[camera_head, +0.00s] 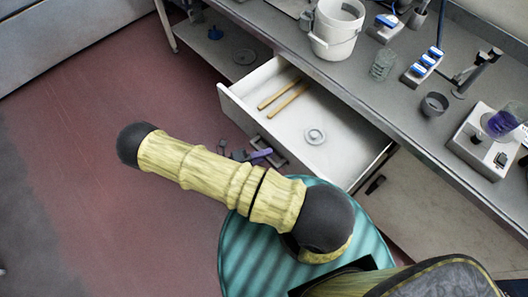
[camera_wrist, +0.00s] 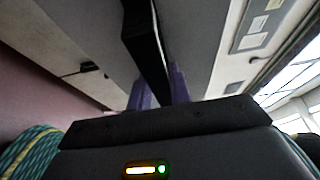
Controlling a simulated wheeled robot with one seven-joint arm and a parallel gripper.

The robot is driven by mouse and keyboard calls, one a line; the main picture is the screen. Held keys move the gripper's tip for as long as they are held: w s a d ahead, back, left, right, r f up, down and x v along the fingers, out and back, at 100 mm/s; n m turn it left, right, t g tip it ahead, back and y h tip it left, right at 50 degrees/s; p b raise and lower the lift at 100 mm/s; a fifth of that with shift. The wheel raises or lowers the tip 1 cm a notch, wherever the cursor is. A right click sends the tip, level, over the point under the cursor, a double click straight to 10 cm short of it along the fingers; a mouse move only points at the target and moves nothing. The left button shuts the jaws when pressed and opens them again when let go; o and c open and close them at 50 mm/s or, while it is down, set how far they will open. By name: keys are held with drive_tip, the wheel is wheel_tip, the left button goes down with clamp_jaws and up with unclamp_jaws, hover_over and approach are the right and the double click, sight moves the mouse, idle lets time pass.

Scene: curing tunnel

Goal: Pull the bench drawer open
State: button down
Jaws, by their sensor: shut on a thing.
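The bench drawer (camera_head: 358,150) stands pulled well out from under the grey bench top in the head view. Two wooden sticks (camera_head: 284,95) and a pale round lid-like piece (camera_head: 315,135) lie inside it. My gripper (camera_head: 262,154) is at the drawer's outer front, partly hidden behind my arm; one purple finger shows there. In the wrist view my gripper (camera_wrist: 160,92) has its purple fingers on either side of the dark bar handle (camera_wrist: 147,45), shut on it. The handle also shows in the head view (camera_head: 272,149), partly covered.
The bench top (camera_head: 405,100) holds a white bucket (camera_head: 337,32), a glass beaker (camera_head: 383,65), a grey cup (camera_head: 434,103) and a device with a purple-filled flask (camera_head: 503,122). A cupboard with a dark handle (camera_head: 375,184) is right of the drawer. The reddish floor (camera_head: 110,90) at left is clear.

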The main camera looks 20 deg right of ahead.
drive_tip(key=shift+s+f, duration=0.1)
drive_tip(key=shift+s, duration=0.1)
drive_tip(key=c, duration=1.5)
unclamp_jaws()
drive_tip(key=shift+o, duration=1.1)
drive_tip(key=shift+w, duration=0.1)
drive_tip(key=a+b, duration=0.4)
drive_tip(key=a, duration=1.3)
drive_tip(key=shift+a, duration=0.25)
drive_tip(key=shift+w, duration=0.1)
